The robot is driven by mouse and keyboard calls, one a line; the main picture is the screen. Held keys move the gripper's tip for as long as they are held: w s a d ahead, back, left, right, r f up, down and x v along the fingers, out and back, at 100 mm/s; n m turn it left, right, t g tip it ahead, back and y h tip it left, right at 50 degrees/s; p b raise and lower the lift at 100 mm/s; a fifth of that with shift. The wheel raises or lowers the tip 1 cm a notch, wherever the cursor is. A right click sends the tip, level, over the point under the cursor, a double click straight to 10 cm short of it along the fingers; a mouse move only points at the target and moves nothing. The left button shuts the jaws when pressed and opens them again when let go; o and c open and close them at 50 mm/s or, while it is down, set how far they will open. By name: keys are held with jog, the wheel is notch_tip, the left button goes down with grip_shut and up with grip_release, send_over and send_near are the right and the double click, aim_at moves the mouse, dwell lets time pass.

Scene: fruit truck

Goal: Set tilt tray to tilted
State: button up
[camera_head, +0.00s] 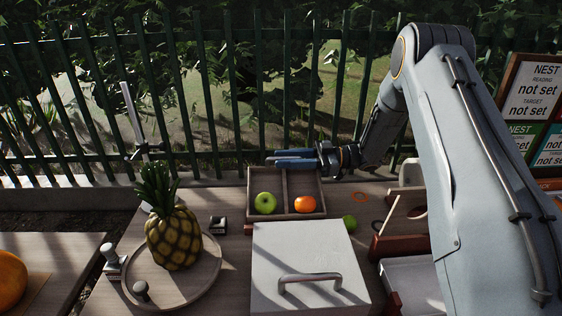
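The tilt tray appears to be the wooden two-compartment tray (285,217) at the middle of the table. A green apple (265,203) lies at the near end of its left compartment and an orange (305,204) at the near end of its right one. I cannot tell surely from this angle whether the tray is level or tilted. My gripper (285,158) is at the tray's far edge, its blue fingers pointing left. They overlap the far rim in the picture; contact and the gap between the fingers are unclear. Nothing shows held in them.
A white lid with a handle (310,243) lies in front of the tray. A pineapple (173,237) stands on a round board (205,270) at left. A small green fruit (349,223) is right of the tray. A wooden holder (400,228) stands further right. A fence runs behind.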

jog(key=b, duration=0.2)
send_over(304, 178)
jog(key=shift+w+d, duration=0.1)
